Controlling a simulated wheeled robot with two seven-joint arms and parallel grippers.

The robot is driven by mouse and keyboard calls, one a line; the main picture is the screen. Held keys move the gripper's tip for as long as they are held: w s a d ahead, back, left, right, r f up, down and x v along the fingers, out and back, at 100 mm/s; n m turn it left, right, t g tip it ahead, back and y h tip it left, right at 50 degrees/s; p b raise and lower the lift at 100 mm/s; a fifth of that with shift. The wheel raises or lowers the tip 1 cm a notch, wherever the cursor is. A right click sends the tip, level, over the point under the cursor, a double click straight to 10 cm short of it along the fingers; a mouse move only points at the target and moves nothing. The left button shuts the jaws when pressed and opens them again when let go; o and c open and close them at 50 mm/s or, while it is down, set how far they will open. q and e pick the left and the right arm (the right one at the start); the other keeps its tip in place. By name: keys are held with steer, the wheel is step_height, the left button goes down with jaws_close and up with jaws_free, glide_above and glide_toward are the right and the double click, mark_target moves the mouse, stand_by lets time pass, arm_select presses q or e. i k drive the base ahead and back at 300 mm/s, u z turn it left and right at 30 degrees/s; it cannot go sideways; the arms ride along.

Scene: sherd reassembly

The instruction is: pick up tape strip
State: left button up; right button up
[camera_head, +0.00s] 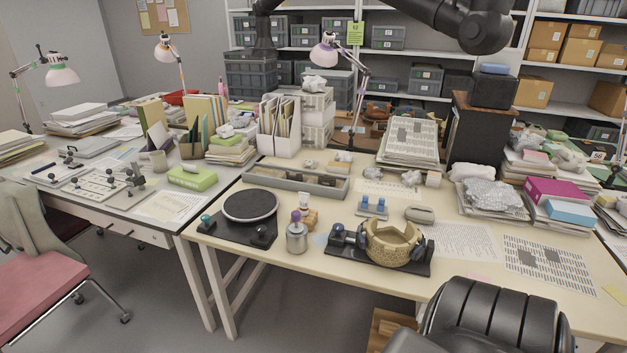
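I cannot clearly make out a tape strip. Two small blue upright pieces stand on a small holder (372,209) near the middle of the near table; they are too small to tell whether they bear tape. A tan, ring-shaped vessel (393,245) with a jagged, broken rim sits on a black stand (362,258) at the table's front. A black round turntable (250,205) lies to the left. No fingertips of either gripper show.
A long grey tray (296,182) lies behind. Printed sheets (462,240) cover the table right of the vessel. Paper stacks and a foil-like bundle (492,194) crowd the right. A dark jointed arm (440,15) crosses the top.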

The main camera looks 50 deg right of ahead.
mark_target(366, 198)
steer(key=z, duration=0.1)
steer(key=i, duration=0.9)
steer(key=z, duration=1.15)
steer(key=i, duration=0.85)
steer(key=z, duration=0.9)
